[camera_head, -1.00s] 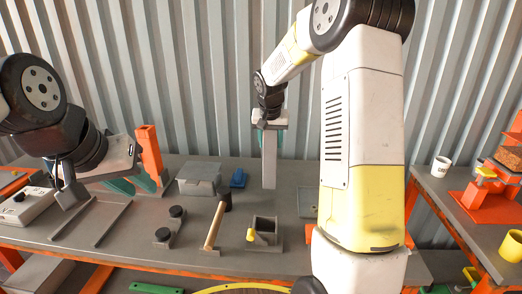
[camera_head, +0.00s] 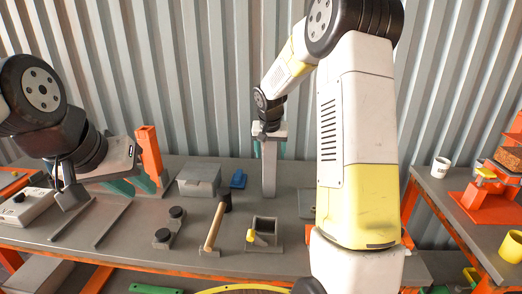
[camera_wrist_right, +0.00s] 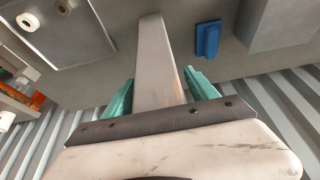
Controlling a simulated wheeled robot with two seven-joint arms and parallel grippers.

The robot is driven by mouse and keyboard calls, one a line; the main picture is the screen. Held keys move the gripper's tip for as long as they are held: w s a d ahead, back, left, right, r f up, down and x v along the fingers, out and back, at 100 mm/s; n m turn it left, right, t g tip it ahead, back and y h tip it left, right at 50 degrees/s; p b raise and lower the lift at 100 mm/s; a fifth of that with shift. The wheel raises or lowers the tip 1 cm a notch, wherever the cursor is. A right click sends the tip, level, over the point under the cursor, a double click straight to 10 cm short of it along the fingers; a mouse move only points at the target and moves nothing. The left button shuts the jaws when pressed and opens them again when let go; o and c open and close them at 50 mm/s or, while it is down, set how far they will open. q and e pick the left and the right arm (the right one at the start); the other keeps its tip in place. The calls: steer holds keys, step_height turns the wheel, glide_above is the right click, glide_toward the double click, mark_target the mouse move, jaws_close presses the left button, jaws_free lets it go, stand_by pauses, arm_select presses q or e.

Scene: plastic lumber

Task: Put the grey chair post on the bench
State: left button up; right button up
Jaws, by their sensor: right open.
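The grey chair post (camera_head: 269,168) stands upright at the back of the bench (camera_head: 285,215), its lower end at the bench top. My right gripper (camera_head: 268,138) is above it at its upper end, fingers pointing down. In the right wrist view the post (camera_wrist_right: 158,65) runs between the two teal fingers (camera_wrist_right: 158,93), with a gap visible beside it, so the gripper is open around it. My left gripper (camera_head: 130,185) hangs over the left part of the bench, its teal fingers apart and nothing seen between them.
A blue block (camera_head: 238,178) and a grey box (camera_head: 199,179) lie left of the post. A mallet (camera_head: 216,226) and a square grey holder (camera_head: 264,232) are in front. An orange bracket (camera_head: 148,154) stands near my left gripper. A mug (camera_head: 440,167) is on the right table.

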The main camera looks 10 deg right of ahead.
steer(key=shift+r, duration=0.1)
steer(key=v, duration=1.2)
steer(key=s+a+r+n+t+y, duration=0.1)
steer(key=s+n, duration=0.1)
steer(key=s, duration=1.2)
steer(key=s+a+r+n+t+y, duration=0.1)
steer(key=s+a+y, duration=0.1)
steer(key=s, duration=1.3)
steer(key=shift+a+r+n, duration=0.2)
steer(key=shift+r+n, duration=0.1)
steer(key=shift+n, duration=0.1)
steer(key=shift+s, duration=0.1)
